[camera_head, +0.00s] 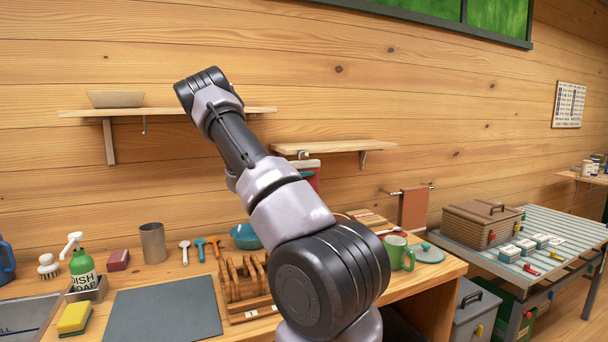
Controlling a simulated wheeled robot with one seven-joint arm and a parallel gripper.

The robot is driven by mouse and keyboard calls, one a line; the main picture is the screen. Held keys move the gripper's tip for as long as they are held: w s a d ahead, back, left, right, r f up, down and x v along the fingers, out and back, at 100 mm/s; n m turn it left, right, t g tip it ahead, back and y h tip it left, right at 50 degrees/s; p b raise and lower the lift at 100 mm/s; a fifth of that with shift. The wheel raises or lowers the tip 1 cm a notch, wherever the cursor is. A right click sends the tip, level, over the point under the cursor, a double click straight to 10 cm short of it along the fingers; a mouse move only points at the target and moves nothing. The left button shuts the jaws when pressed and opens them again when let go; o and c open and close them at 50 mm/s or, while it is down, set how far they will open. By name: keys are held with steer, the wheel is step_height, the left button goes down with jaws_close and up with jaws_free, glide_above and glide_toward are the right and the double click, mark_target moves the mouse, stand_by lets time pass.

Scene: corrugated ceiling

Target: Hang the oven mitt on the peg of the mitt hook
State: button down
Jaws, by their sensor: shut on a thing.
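My gripper is not in view; my arm rises from the lower middle and its far end bends near the left wall shelf, with the rest hidden behind it. A red thing with a pale top edge (309,173), perhaps the oven mitt, shows under the right wall shelf, partly covered by my arm. A small fitting (303,155) sits just above it at the shelf's underside; I cannot tell whether this is the mitt hook or whether the two touch. A small dark hook (144,125) hangs under the left wall shelf, empty.
The left wall shelf (75,114) holds a bowl (116,99). The right wall shelf (345,147) is bare on top. The counter below holds a soap bottle (82,264), metal cup (153,243), wooden rack (236,290) and green mug (398,252). A towel (413,208) hangs on a rail.

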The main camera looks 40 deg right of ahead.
steer(key=shift+c, duration=2.2)
jaws_free()
